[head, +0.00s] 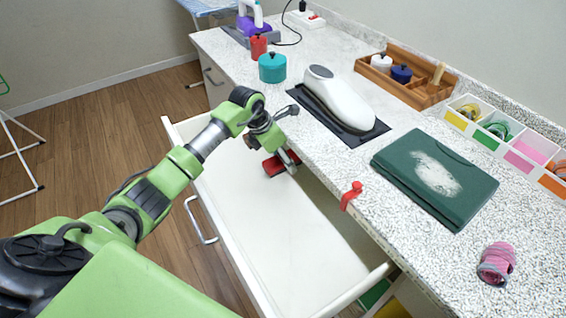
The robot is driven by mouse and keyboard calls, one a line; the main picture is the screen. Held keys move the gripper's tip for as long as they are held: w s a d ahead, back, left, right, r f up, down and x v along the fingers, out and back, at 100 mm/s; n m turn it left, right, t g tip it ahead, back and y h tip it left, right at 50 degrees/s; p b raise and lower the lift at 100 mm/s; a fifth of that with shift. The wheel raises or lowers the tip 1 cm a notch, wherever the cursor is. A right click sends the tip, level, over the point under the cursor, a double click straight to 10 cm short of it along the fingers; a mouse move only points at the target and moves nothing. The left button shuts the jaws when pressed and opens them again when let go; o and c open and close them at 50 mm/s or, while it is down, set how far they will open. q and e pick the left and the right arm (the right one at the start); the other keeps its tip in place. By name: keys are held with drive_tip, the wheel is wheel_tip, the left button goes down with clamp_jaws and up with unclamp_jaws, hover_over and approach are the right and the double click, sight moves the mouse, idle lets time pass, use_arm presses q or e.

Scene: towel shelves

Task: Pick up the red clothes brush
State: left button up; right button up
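A red object (273,167), apparently the clothes brush, lies in the open white drawer (290,232) near its counter-side wall. It is partly hidden by my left gripper (293,140), so its full shape cannot be made out. The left gripper is open with its fingers spread wide. One finger points over the counter edge, and the other reaches down across the red object. Whether that finger touches it, I cannot tell. The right gripper is out of view.
The speckled counter (330,155) overhangs the drawer. A red clip-like piece (351,195) hangs on its edge. A white iron-shaped form (340,98), a green folder (440,185), a teal pot (272,68) and a pink roll (496,262) stand on it. The drawer's front part is empty.

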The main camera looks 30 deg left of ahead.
use_arm(q)
drive_tip(key=shift+f, duration=0.25)
idle(0.3)
drive_tip(key=c, duration=1.2)
drive_tip(key=shift+c, duration=0.2)
drive_tip(key=shift+r, duration=0.2)
